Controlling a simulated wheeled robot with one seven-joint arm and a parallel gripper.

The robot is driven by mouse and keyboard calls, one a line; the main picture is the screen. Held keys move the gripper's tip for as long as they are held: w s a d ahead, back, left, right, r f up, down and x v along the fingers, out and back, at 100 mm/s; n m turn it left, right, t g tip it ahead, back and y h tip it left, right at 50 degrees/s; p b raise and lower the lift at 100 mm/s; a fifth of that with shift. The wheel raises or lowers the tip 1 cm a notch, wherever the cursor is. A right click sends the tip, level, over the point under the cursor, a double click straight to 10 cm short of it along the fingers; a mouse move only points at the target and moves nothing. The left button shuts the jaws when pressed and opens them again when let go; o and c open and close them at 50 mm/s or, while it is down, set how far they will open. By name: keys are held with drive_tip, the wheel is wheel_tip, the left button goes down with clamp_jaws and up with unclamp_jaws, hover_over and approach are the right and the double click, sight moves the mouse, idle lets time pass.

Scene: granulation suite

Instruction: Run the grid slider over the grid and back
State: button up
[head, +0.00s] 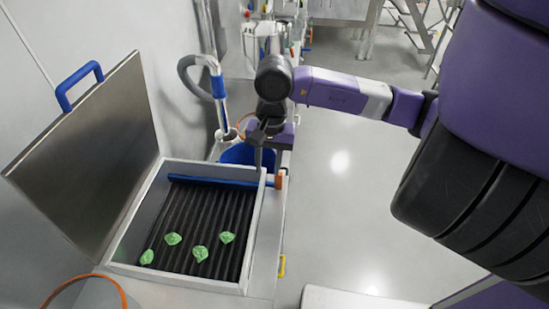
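The grid (190,239) is a dark ribbed surface inside an open light-coloured box. Several green lumps lie on its near half. The grid slider is a blue bar (213,182) lying across the far end of the grid, with an orange end piece (279,180) sticking out past the box's right wall. My gripper (264,150) is above the far right corner of the box, close to the slider's right end. The view is too small to tell whether its fingers are apart or touch the slider.
The box's metal lid (92,160) with a blue handle (79,84) stands open on the left. A hose (190,78) and a blue bucket (238,154) are behind the box. An orange ring (88,279) is at the near left. The floor (350,190) at right is clear.

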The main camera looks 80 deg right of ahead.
sight(279, 178)
drive_tip(key=shift+s+d+f+g+h, duration=0.15)
drive_tip(key=shift+s+d+g+h, duration=0.2)
drive_tip(key=shift+s+d, duration=0.8)
drive_tip(key=shift+s+f, duration=0.1)
drive_tip(key=shift+f, duration=0.25)
drive_tip(key=shift+f+p, duration=0.65)
drive_tip(key=shift+f, duration=2.85)
drive_tip(key=shift+c, duration=0.4)
clamp_jaws()
drive_tip(key=shift+s+a+r+b, duration=0.15)
drive_tip(key=shift+a+b, duration=0.55)
drive_tip(key=shift+a, duration=1.65)
drive_tip(key=shift+s+a+f+b, duration=0.15)
drive_tip(key=shift+a+b, duration=0.55)
drive_tip(key=shift+a, duration=1.6)
drive_tip(key=shift+s+a+r+b, duration=0.15)
drive_tip(key=shift+a+b, duration=0.55)
drive_tip(key=shift+a, duration=1.65)
